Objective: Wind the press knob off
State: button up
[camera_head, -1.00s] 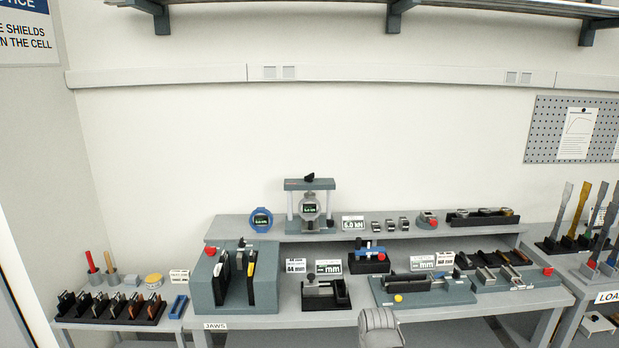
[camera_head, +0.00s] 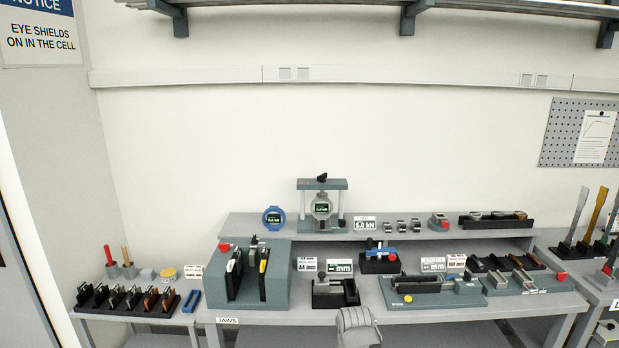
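The press (camera_head: 334,184) stands on the raised back shelf of the bench, a small frame with a dark crossbar on two light posts. Its black knob (camera_head: 322,178) sits on top of the crossbar, at the middle. A round grey gauge with a lit display (camera_head: 321,206) is inside the frame below the knob. Only a grey, ribbed, rounded part of my arm shows, at the bottom edge, well below and in front of the press. My gripper's fingers are not in view, and nothing of mine touches the knob.
A blue round gauge (camera_head: 273,218) stands left of the press, and a "5.0 kN" sign (camera_head: 364,223) right of it. In front are a grey jaw block (camera_head: 222,278), a small black fixture (camera_head: 334,293) and a blue-topped clamp (camera_head: 380,257). The wall above the press is clear.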

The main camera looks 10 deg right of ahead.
aim_at(321, 178)
jog(key=u, duration=0.25)
jog(key=i, duration=0.9)
jog(key=u, duration=0.05)
